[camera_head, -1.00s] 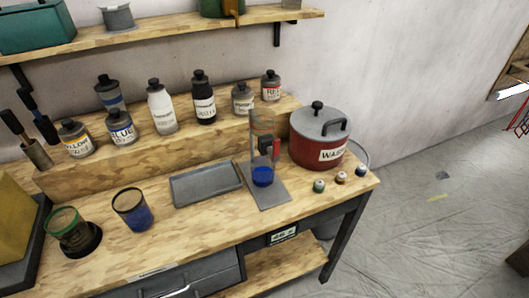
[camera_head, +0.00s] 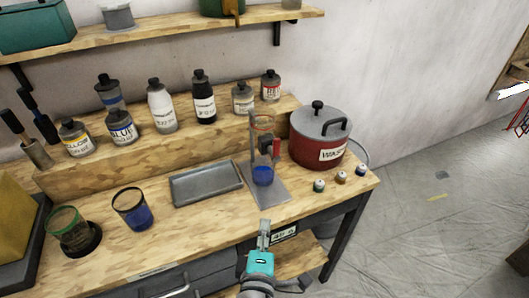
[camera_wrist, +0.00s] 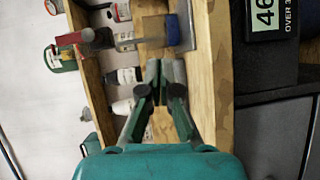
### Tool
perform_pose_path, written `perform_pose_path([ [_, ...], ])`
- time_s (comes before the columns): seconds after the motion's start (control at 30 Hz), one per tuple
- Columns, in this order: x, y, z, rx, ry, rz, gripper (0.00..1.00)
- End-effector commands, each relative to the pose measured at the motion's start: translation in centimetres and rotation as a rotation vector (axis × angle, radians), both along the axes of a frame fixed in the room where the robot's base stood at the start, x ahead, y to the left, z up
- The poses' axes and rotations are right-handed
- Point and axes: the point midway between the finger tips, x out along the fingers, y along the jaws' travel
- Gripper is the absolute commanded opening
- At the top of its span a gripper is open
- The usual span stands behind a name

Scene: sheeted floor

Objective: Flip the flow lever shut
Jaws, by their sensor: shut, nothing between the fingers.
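A flow stand (camera_head: 270,192) with a flat grey base stands near the bench's right end. It has a clear upper cup (camera_head: 263,123) with an orange rim, a dark valve with an upright red lever (camera_head: 276,148), and a cup of blue liquid (camera_head: 263,176) below. My gripper (camera_head: 264,226) is shut and empty in front of the bench edge, below the stand and apart from it. In the wrist view, turned sideways, the shut fingertips (camera_wrist: 165,72) are near the blue cup (camera_wrist: 181,30).
A red WASTE pot (camera_head: 318,150) stands right of the stand, with small jars (camera_head: 341,177) in front. A grey tray (camera_head: 206,184) lies to its left. Bottles line the raised shelf (camera_head: 180,145) behind. A digital display (camera_head: 285,236) is on the bench front.

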Motion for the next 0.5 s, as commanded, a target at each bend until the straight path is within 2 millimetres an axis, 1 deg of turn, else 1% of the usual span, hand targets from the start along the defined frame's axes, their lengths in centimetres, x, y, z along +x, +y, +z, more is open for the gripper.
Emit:
perform_pose_path([
  [0.03,0.5,1.0,1.4,-0.013,-0.016,-0.014,0.0],
  [0.23,1.2,3.6,6.4,-0.068,-0.053,-0.103,0.0],
  [0.4,0.9,5.6,10.4,-0.09,-0.07,-0.182,0.0],
  [0.5,0.5,6.4,12.2,-0.093,-0.073,-0.22,0.0],
])
